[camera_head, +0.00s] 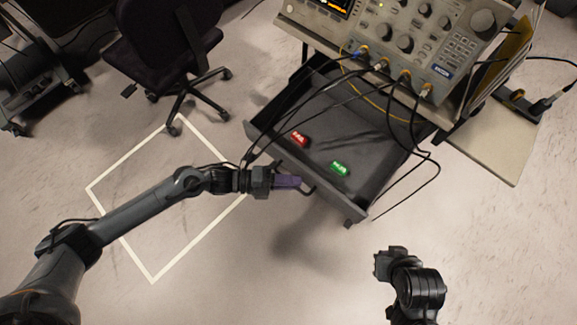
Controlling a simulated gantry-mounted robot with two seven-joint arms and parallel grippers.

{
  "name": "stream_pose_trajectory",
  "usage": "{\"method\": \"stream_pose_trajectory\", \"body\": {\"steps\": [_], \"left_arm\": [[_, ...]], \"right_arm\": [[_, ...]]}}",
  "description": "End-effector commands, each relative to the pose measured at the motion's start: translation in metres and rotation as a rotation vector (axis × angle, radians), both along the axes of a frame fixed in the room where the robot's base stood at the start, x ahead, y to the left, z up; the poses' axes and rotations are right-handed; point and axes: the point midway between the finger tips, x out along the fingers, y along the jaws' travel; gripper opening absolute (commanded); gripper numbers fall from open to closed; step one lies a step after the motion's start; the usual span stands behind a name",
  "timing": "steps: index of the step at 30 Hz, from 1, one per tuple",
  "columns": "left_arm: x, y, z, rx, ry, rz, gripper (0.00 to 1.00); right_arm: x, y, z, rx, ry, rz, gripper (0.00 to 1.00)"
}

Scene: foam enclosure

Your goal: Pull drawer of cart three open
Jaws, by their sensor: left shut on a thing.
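The cart's drawer (372,170) stands pulled out from under the oscilloscope, showing its dark inside. A red item (299,139) and a green item (340,168) lie in it. My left gripper (297,182) is at the drawer's front, shut on the dark drawer handle (309,188); its fingers partly hide the handle. My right gripper (380,263) is at the lower right, below and apart from the drawer; whether it is open is unclear.
An oscilloscope (412,40) with cables hanging over the drawer sits on the cart. A beige side shelf (493,145) juts out at right. An office chair (165,45) stands at upper left. A white rectangle (120,165) marks the floor; floor below the drawer is clear.

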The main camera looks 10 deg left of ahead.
Motion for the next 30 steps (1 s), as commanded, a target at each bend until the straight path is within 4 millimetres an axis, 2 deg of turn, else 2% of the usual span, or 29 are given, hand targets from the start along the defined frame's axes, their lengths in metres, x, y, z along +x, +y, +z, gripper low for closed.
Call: {"method": "stream_pose_trajectory", "body": {"steps": [13,14,15,25,30], "left_arm": [[-0.004,-0.001,0.001,-0.002,0.000,-0.010,0.00],[-0.004,-0.001,0.001,-0.002,0.000,-0.010,0.16],[-0.004,-0.001,0.000,-0.002,0.000,-0.010,0.21],[-0.004,0.001,0.000,0.001,0.000,-0.008,0.21],[-0.007,0.015,0.003,0.003,0.001,-0.007,0.21]], "right_arm": [[0.000,0.002,0.001,0.007,0.001,-0.004,0.00],[0.000,0.002,0.001,0.007,0.001,-0.004,0.00],[0.000,0.002,0.001,0.008,0.001,-0.005,0.00],[0.000,0.002,0.002,0.008,0.002,-0.005,0.00],[0.000,0.001,0.008,0.006,0.002,-0.004,0.00]]}}
